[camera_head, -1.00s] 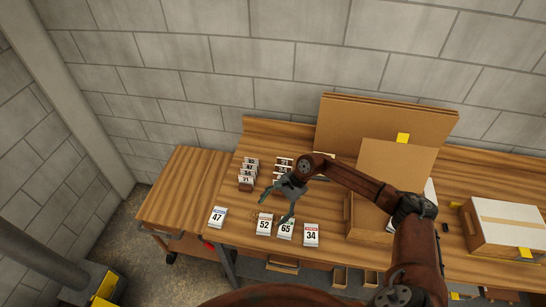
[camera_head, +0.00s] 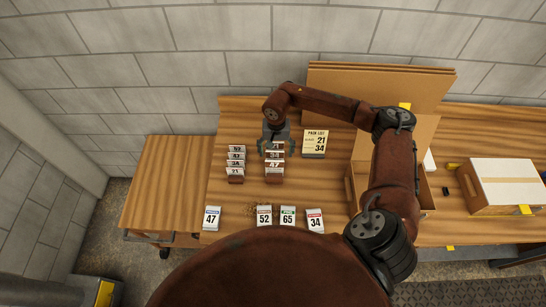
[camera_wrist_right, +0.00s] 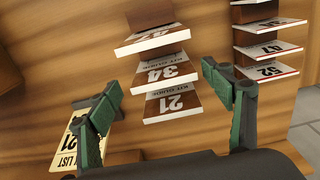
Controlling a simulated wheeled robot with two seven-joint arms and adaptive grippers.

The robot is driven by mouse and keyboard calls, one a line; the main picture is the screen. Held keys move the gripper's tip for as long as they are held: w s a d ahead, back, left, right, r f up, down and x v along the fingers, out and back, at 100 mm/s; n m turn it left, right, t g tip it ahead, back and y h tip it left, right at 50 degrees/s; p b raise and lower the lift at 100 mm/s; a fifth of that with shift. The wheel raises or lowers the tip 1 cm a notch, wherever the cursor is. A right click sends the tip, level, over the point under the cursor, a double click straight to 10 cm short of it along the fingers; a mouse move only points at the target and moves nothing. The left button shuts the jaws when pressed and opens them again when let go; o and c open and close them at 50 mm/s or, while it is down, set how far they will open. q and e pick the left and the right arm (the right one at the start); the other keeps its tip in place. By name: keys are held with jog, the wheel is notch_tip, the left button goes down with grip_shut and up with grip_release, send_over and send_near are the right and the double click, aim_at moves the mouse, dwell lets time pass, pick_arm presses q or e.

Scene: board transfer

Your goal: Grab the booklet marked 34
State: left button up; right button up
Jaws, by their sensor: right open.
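A booklet marked 34 (camera_head: 275,156) stands in the right-hand rack, between 21 behind and 47 (camera_head: 274,165) in front. In the right wrist view its label (camera_wrist_right: 163,73) is upside down, between booklet 21 (camera_wrist_right: 172,104) and another booklet (camera_wrist_right: 152,41). My right gripper (camera_head: 277,146) is open over the back of this rack. In the wrist view its fingers (camera_wrist_right: 167,92) are spread to either side of the booklets, with nothing held. Another block marked 34 (camera_head: 315,222) lies at the table's front. My left gripper is not in view.
A second rack (camera_head: 236,165) of booklets stands to the left. A pick list card (camera_head: 315,144) reads 21 and 34. Blocks 47 (camera_head: 211,218), 52 (camera_head: 264,216) and 65 (camera_head: 288,217) line the front. An open carton (camera_head: 427,196) and a closed box (camera_head: 506,187) are to the right.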

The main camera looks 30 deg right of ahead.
aim_at(275, 159)
jog(key=f, duration=0.1)
jog(key=f+p, duration=0.1)
jog(key=f, duration=0.2)
jog(key=shift+a+f+p, duration=0.2)
jog(key=shift+a+p, duration=0.05)
jog(key=shift+p, duration=0.1)
jog(key=shift+f, duration=0.5)
jog(key=c, duration=1.2)
